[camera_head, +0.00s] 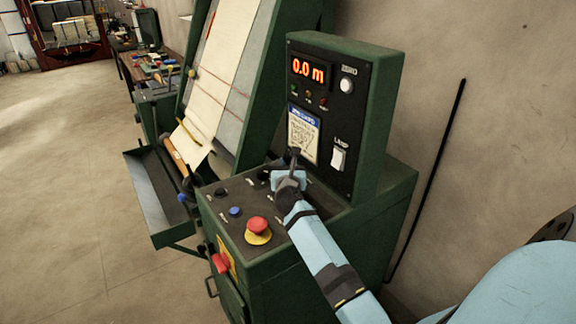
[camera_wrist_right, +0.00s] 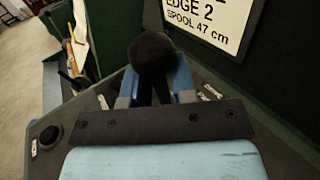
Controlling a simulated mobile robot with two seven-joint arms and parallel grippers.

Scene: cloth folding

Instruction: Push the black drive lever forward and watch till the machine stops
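The black drive lever (camera_head: 294,156) stands up from the sloped control panel (camera_head: 232,199) of the green machine. Its round black knob (camera_wrist_right: 156,52) shows large in the right wrist view. My right gripper (camera_head: 288,184) is at the lever, and its blue fingers (camera_wrist_right: 155,86) lie close on both sides, seemingly shut on it just below the knob top. The lever's base is hidden by the gripper. The red display (camera_head: 308,70) reads 0.0 m. My left gripper is not in view.
A red mushroom button (camera_head: 257,226) on a yellow base and a blue button (camera_head: 235,211) sit on the panel near my right arm. The upright box holds a lamp switch (camera_head: 338,158) and a placard (camera_head: 303,134). Pale cloth (camera_head: 215,85) runs down the sloped board. A grey tray (camera_head: 160,195) projects left.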

